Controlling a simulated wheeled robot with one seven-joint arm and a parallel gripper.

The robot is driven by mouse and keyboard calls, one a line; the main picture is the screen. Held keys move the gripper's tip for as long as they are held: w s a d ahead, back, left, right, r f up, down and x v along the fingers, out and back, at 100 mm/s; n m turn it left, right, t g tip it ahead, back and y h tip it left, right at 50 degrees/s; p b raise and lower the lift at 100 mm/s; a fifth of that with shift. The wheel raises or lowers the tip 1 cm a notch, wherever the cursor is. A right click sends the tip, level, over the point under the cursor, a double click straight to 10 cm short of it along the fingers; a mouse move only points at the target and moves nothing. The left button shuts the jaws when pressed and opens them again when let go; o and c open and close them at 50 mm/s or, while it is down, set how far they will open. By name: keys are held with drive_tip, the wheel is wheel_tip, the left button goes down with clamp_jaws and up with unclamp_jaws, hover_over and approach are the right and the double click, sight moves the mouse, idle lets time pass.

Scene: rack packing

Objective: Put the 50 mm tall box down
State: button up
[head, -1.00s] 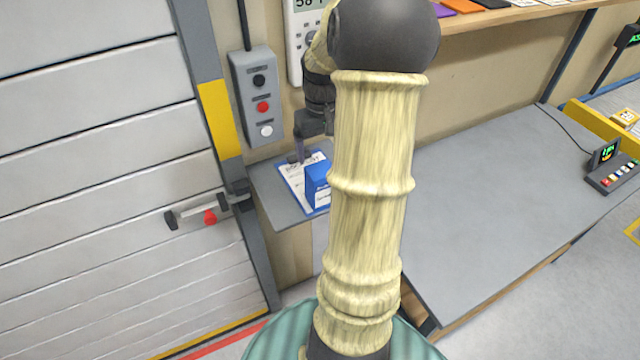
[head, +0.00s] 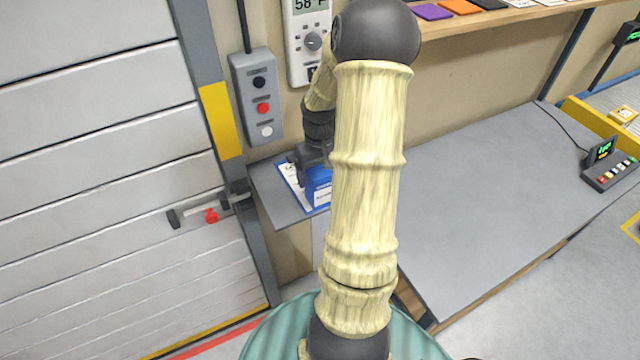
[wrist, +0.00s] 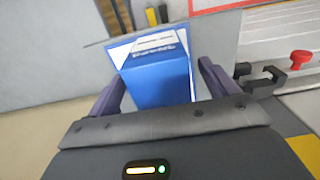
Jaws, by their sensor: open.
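The blue box (head: 318,186) with a white label stands on a clipboard (head: 290,178) on a small grey shelf (head: 268,187) beside the door. In the wrist view the blue box (wrist: 158,78) sits between my gripper's (wrist: 158,92) two dark fingers, one on each side. The fingers are open, and a gap shows at least on the right side. In the head view my gripper (head: 308,172) is low over the box, and my arm hides part of the box and shelf.
A grey control box (head: 257,95) with buttons hangs on the wall above the shelf. A roller door (head: 100,140) with a red-knobbed latch (head: 210,215) is at left. A large, mostly bare grey table (head: 490,195) is at right.

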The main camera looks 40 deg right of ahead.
drive_tip(key=shift+f+p, duration=0.7)
drive_tip(key=shift+f, duration=1.5)
drive_tip(key=c, duration=1.4)
drive_tip(key=shift+w+r, duration=0.1)
drive_tip(key=shift+d+r, duration=0.1)
drive_tip(key=shift+r, duration=0.5)
wheel_tip(320, 180, up, 9)
drive_tip(key=shift+f+b, duration=0.15)
drive_tip(key=shift+b, duration=1.05)
